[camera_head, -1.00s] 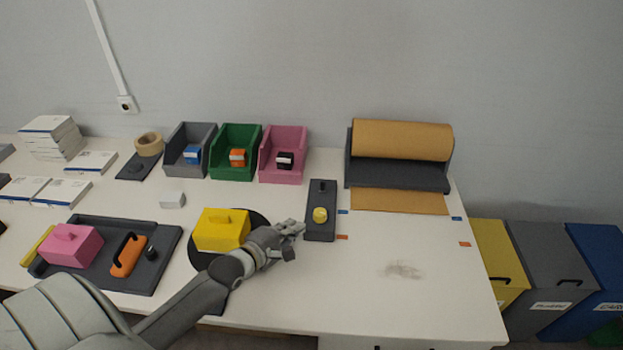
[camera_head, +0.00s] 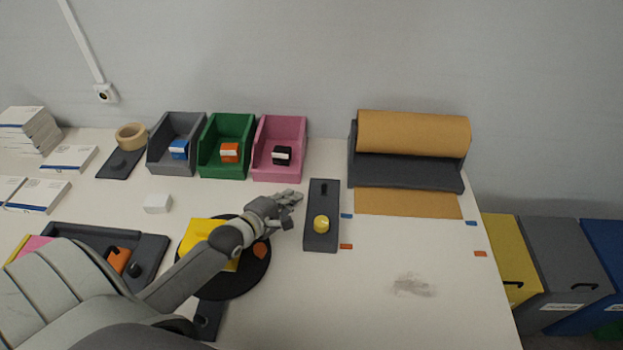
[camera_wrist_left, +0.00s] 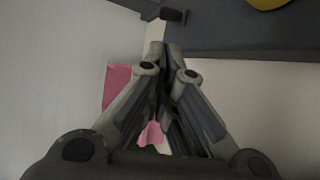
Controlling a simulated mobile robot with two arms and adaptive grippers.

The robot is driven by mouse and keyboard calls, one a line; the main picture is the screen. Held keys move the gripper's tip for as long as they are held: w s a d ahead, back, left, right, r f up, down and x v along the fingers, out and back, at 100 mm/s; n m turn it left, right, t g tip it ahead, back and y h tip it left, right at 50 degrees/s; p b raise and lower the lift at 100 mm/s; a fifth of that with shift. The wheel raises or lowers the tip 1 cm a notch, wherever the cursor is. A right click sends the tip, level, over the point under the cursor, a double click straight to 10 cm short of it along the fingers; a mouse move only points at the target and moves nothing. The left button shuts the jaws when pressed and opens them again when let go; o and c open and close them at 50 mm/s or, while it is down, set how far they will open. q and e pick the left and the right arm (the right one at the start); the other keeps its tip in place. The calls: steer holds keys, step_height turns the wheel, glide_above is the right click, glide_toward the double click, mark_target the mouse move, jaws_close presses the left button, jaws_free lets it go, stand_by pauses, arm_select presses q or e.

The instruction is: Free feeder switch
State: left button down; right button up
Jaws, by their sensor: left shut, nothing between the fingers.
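The feeder panel (camera_head: 315,242) is a dark grey plate on the table. It carries a round yellow knob (camera_head: 321,224) and a small black switch (camera_head: 324,188) near its far end. My left gripper (camera_head: 297,197) is just left of the panel, about level with the switch. In the left wrist view the gripper (camera_wrist_left: 166,50) is shut and empty. Beyond its fingertips the black switch (camera_wrist_left: 173,15) stands at the panel (camera_wrist_left: 225,35) edge, and the yellow knob (camera_wrist_left: 268,3) is partly cut off. I cannot tell whether fingertip and switch touch. My right gripper is out of view.
A brown paper roll (camera_head: 413,133) sits in its dark holder to the right of the panel. Grey, green (camera_head: 208,165) and pink (camera_head: 264,170) bins stand behind. A yellow block (camera_head: 197,230) on a dark round disc (camera_head: 235,285) lies partly under my left arm. The right tabletop is mostly clear.

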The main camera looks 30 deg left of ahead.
mark_target(312, 189)
arm_select(q)
steer(key=x, duration=0.9)
steer(key=shift+w+f, duration=0.2)
steer(key=shift+w, duration=0.25)
steer(key=shift+d, duration=0.1)
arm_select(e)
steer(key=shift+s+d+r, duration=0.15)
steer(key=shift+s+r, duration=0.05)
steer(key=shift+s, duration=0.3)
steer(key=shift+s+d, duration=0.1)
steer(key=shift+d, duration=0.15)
arm_select(q)
steer(key=shift+w, duration=0.1)
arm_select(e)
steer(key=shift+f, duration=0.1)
